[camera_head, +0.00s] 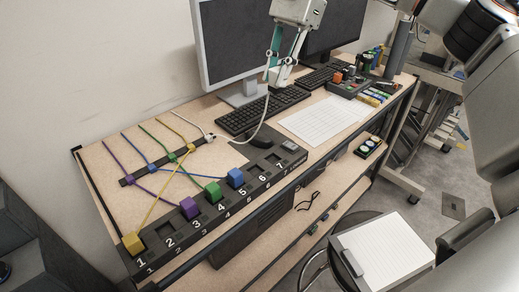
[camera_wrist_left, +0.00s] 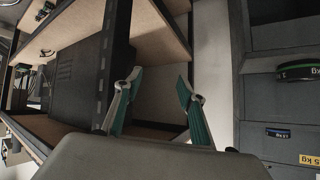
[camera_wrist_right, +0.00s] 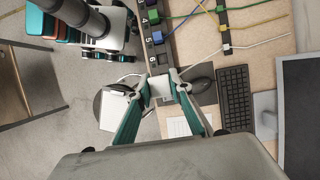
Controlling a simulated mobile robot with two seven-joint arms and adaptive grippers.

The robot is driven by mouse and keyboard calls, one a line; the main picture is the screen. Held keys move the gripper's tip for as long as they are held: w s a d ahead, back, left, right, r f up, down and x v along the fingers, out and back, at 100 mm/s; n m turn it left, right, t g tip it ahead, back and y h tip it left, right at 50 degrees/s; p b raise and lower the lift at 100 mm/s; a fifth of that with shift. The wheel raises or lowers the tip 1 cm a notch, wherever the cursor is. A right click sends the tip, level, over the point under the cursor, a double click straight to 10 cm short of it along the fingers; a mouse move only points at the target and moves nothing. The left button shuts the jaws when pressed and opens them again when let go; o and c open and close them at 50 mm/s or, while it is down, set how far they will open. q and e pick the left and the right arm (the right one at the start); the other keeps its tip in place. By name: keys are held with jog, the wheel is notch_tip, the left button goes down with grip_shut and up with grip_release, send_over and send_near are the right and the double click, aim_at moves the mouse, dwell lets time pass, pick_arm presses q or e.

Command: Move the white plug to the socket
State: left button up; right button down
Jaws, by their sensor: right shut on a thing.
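In the right wrist view the plug (camera_wrist_right: 160,87) sits between the two fingertips. Its white cable (camera_head: 262,122) hangs from the plug and curves down to the cable strip (camera_head: 127,181) on the desk. The black socket strip (camera_head: 152,238) along the desk's front edge has numbered sockets. Yellow (camera_head: 132,243), purple (camera_head: 189,207), green (camera_head: 213,192) and blue (camera_head: 235,177) plugs sit in it; socket 2 and those right of blue look empty. My left gripper (camera_wrist_left: 155,100) is open and empty near the shelf.
A monitor (camera_head: 229,40), keyboard (camera_head: 264,110) and mouse (camera_head: 261,141) stand behind the strip. A paper sheet (camera_head: 320,119) lies to the right. Colored cables cross the desk at left. A chair with a clipboard (camera_head: 384,252) stands in front.

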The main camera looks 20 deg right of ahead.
pick_arm(q)
jog(key=shift+a, duration=0.1)
pick_arm(e)
jog(key=shift+f, duration=0.2)
pick_arm(q)
jog(key=d+f+b, duration=0.1)
jog(key=b, duration=0.1)
jog(key=w+d+f+b, duration=0.1)
jog(key=b, duration=0.2)
jog(key=shift+f+h, duration=0.15)
jog(key=shift+h, duration=0.25)
pick_arm(e)
jog(key=s+a+f+m+t+h, duration=0.1)
jog(key=a+f+m+t, duration=0.2)
jog(key=f+m, duration=0.4)
jog(key=s+a+f+m+t+h, duration=0.1)
jog(key=a+f+m+t+h, duration=0.1)
jog(key=f+m, duration=0.5)
jog(key=a+m, duration=0.1)
jog(key=m, duration=0.3)
jog(key=shift+s+a+f+t, duration=0.15)
jog(key=shift+a+f+t, duration=0.15)
jog(key=shift+f+t, duration=0.1)
jog(key=shift+f+b, duration=1.95)
jog(key=shift+f, duration=1.35)
pick_arm(q)
jog(key=f, duration=0.2)
jog(key=s+f, duration=0.1)
jog(key=f, duration=0.2)
jog(key=shift+s, duration=0.1)
